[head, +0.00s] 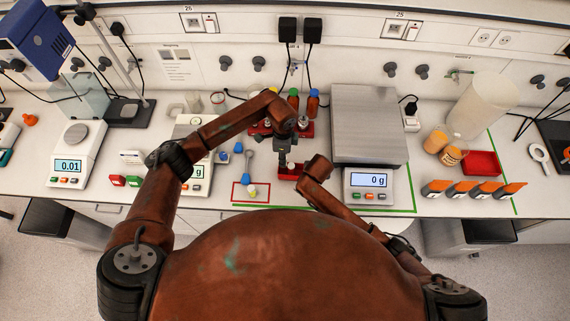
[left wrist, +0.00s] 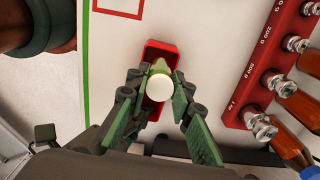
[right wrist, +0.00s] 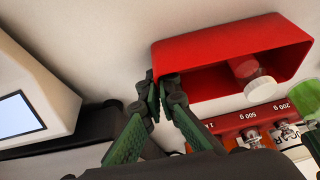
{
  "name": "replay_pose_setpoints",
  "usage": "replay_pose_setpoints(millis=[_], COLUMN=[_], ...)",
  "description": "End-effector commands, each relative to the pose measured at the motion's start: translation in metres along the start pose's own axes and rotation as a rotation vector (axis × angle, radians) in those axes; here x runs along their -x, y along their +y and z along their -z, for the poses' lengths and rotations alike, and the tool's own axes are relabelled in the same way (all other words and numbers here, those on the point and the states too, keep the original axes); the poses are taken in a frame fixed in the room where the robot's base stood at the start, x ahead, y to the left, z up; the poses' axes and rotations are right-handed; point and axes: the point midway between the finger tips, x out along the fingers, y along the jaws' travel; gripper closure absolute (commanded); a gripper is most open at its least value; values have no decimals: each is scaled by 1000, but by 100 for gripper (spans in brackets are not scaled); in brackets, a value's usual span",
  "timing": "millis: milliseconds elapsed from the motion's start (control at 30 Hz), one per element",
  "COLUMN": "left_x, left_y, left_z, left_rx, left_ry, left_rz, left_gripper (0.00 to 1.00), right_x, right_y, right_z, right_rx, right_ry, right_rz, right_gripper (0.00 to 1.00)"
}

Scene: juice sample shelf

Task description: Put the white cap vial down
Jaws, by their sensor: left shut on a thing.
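The white cap vial (left wrist: 162,87) has a round white cap and a yellow-green part behind it. My left gripper (left wrist: 158,80) is shut on it, one finger on each side. The vial is over or inside a small red tray (left wrist: 173,52); I cannot tell whether it touches the bottom. In the head view my left gripper (head: 284,155) points down at the red tray (head: 290,174). A small pale-ended piece (right wrist: 260,89) shows in that tray.
A red weight rack (left wrist: 251,98) with metal weights stands close by. A scale reading 0 g (head: 367,181) is to the right, another scale (head: 192,177) to the left. Bottles stand behind my left gripper.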

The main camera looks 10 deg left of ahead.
Motion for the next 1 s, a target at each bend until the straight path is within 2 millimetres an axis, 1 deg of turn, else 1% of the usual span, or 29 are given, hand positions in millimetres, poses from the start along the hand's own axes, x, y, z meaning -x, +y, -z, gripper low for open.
replay_pose_setpoints(millis=[33, 167, 300, 400, 667, 1000], left_x=[-6, -18, -38, -46, -47, -56], left_y=[0, 0, 1, 0, 0, 0], left_z=[0, 0, 0, 0, 0, 0], left_rx=[1, 0, 0, -1, -2, -2], left_ry=[1, 0, 1, 0, 0, 1], left_rz=[-2, -1, -3, 0, 1, 1], left_gripper=[100, 100, 100, 100, 100, 100], right_x=[0, 0, 0, 0, 0, 0], right_y=[0, 0, 0, 0, 0, 0], right_z=[0, 0, 0, 0, 0, 0], right_rx=[0, 0, 0, 0, 0, 0], right_ry=[0, 0, 0, 0, 0, 0], right_rz=[0, 0, 0, 0, 0, 0], right_gripper=[100, 100, 100, 100, 100, 100])
